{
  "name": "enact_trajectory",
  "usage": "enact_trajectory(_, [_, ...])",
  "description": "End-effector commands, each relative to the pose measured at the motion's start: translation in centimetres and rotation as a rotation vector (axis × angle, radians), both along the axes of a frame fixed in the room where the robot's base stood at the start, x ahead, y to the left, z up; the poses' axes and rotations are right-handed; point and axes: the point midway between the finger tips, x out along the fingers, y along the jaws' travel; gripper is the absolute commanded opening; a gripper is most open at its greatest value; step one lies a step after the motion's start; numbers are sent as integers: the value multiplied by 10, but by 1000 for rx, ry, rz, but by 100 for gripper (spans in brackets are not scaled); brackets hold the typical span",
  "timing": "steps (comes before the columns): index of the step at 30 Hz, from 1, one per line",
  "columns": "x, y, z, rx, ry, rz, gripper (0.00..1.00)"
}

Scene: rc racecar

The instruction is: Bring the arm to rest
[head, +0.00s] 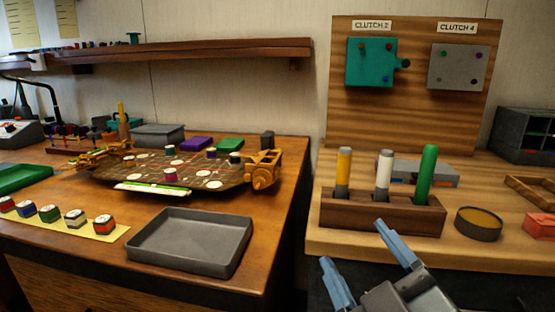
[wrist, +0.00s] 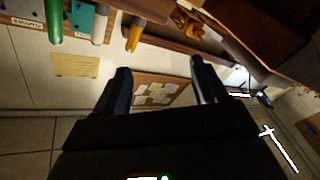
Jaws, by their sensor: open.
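My gripper (head: 362,258) is at the bottom of the head view, in front of the right-hand wooden bench. Its two blue-grey fingers stand apart with nothing between them. In the wrist view my gripper (wrist: 158,82) also shows its fingers spread and empty. The picture there looks turned over, with the green, white and yellow-orange cylinders along the top. No object touches the fingers in either view. The rest of my arm is mostly out of view.
A dark wooden rack (head: 375,212) with three upright cylinders stands close behind my gripper. A round tin (head: 479,224) is to its right. A grey tray (head: 190,243) and a racecar chassis (head: 170,170) are on the left table. A gap separates the benches.

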Motion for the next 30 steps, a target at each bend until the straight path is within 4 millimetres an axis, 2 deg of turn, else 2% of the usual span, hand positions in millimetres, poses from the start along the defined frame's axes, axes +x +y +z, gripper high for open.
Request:
enact_trajectory(1, [-11, -1, -21, 62, 31, -11, 72])
enact_trajectory(5, [-39, -10, -60, 205, 90, -47, 72])
enact_trajectory(9, [-75, -20, -103, 334, 154, -90, 72])
enact_trajectory(14, [-124, -35, -146, 448, 222, -142, 72])
enact_trajectory(18, [-172, -51, -179, 520, 278, -181, 72])
enact_trajectory(24, [-239, -77, -209, 582, 346, -220, 72])
enact_trajectory(30, [-284, -98, -219, 607, 388, -233, 72])
